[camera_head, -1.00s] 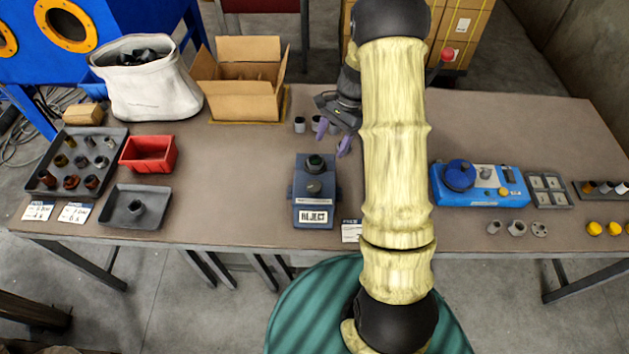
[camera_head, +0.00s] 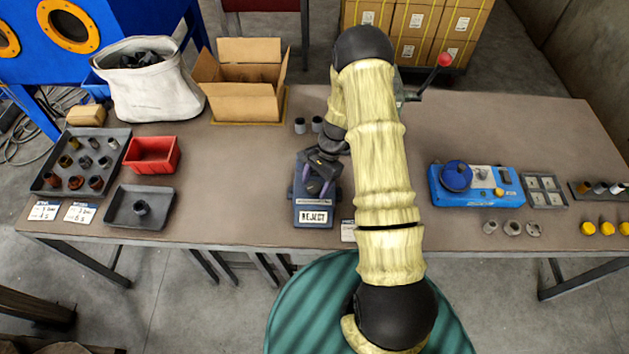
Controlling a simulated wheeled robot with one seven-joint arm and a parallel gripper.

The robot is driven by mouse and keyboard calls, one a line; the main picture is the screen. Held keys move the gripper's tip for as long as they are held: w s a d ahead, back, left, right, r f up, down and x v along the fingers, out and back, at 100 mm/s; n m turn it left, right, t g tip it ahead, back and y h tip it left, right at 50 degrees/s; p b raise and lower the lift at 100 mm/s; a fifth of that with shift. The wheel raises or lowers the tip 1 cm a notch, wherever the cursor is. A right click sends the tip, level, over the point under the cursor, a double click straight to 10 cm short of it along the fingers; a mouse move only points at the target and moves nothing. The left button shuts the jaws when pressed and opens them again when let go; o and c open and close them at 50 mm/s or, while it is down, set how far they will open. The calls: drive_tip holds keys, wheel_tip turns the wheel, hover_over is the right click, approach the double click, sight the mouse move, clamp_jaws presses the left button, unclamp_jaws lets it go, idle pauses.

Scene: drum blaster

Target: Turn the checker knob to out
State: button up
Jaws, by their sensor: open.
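The checker (camera_head: 313,217) is a dark blue-grey box near the table's front edge, with a white REJECT label on its front. My gripper (camera_head: 319,189) is over the upper part of the checker, pointing down, with its purple fingertips apart. The knob, seen earlier on the checker's top, is now hidden by the gripper. I cannot tell whether the fingers touch the knob or are only around it.
Two small grey cups (camera_head: 300,125) stand behind the checker. A blue device (camera_head: 477,186) sits to the right. A red bin (camera_head: 152,155), dark trays (camera_head: 141,207), an open carton (camera_head: 246,92) and a white sack (camera_head: 150,90) are at left. The table between is clear.

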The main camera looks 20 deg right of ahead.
drive_tip(key=shift+c, duration=0.2)
drive_tip(key=c, duration=0.9)
drive_tip(key=shift+a, duration=0.1)
